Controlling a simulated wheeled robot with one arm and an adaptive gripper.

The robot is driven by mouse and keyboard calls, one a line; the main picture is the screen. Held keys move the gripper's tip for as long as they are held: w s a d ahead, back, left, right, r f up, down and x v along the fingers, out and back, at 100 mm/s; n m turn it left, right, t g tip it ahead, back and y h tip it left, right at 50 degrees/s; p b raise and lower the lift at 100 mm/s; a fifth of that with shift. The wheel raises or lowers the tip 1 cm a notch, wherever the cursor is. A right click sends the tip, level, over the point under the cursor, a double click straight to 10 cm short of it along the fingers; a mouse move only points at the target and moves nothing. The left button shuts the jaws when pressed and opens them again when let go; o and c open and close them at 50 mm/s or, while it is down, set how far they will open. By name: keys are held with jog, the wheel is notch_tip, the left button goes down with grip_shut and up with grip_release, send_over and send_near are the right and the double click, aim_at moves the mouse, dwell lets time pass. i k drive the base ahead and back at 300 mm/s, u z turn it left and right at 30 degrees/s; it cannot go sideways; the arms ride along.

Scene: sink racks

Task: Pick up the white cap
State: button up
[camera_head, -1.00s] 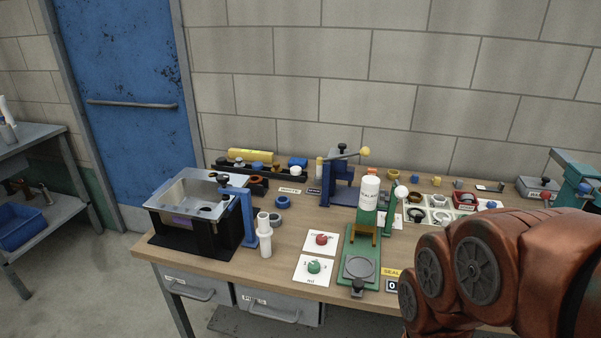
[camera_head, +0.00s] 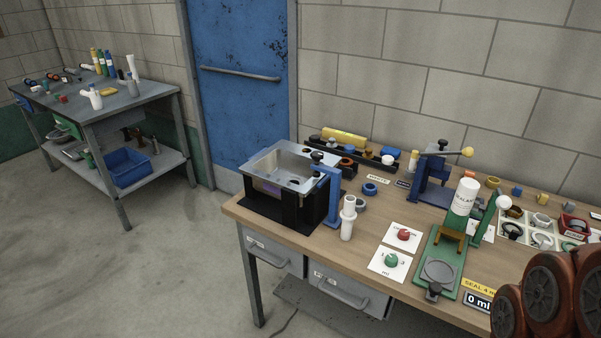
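A small white round piece (camera_head: 388,160), which looks like the white cap, sits at the right part of the black rack (camera_head: 330,151) at the back of the wooden bench, near a blue block. It is small in the view, so I cannot be certain what it is. A white labelled bottle (camera_head: 467,196) stands in the green stand to the right. A white fitting (camera_head: 348,218) stands upright at the bench's front, beside the sink box. My gripper is not in view. Only links of my arm show at the lower right.
A steel sink (camera_head: 285,166) in a black frame stands at the bench's left end. A blue press (camera_head: 436,182), green stand (camera_head: 440,271) and parts tray (camera_head: 514,229) crowd the right. A grey bench (camera_head: 130,93) stands far left. Floor between is clear.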

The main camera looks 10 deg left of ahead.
aim_at(386, 160)
jog(key=z, duration=0.1)
jog(key=k, duration=0.4)
jog(key=u, duration=1.2)
jog(key=i, duration=2.1)
jog(key=z, duration=0.4)
